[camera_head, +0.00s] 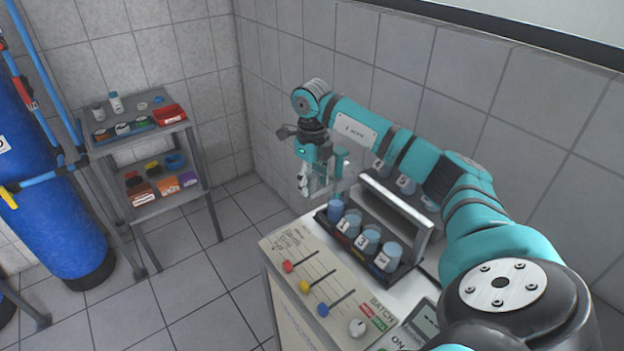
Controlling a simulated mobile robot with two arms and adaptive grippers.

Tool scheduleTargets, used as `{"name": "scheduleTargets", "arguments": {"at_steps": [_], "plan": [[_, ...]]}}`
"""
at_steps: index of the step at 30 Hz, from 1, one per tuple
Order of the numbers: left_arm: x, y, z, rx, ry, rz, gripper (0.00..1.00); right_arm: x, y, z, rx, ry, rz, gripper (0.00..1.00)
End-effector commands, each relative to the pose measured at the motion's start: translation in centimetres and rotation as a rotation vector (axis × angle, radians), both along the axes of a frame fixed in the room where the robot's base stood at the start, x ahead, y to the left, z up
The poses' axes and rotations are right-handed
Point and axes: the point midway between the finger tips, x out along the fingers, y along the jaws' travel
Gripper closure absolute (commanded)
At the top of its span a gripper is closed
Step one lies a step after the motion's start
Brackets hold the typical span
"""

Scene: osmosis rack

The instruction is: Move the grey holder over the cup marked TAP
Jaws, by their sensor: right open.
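My right gripper (304,184) is open, pointing down beside the far left end of the bench, left of the cups. A pale, see-through piece (324,184) shows close beside it; I cannot tell whether they touch. Several blue-topped cups with white labels, such as the front one (388,257), stand in a dark tray (404,270). A grey upright frame (420,240), possibly the grey holder, stands just behind this row. More cups (405,185) are partly hidden behind my right arm. My left gripper is out of view.
The bench front carries a panel (293,238) with red, yellow and blue sliders and a white knob. Tiled walls close in behind. A grey shelf rack (140,145) with small bottles and bins and a blue tank (62,225) stand left. The floor between is clear.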

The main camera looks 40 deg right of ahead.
Motion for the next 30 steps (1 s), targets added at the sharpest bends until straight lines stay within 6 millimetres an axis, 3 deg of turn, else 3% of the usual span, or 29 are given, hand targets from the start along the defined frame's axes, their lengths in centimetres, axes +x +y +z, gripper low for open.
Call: {"name": "scheduleTargets", "arguments": {"at_steps": [3, 14, 25, 30], "plan": [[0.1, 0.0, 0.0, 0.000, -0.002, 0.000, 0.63, 0.0, 0.0, 0.0, 0.000, 0.000, 0.000, 0.54], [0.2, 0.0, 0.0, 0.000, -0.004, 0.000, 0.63, 0.0, 0.0, 0.0, 0.000, 0.000, 0.000, 1.00], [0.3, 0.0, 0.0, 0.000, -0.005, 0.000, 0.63, -0.1, 0.0, 0.0, -0.001, 0.000, 0.000, 1.00], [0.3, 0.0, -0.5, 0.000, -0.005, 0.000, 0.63, -1.7, 0.0, -0.1, -0.003, 0.001, 0.000, 1.00]]}}
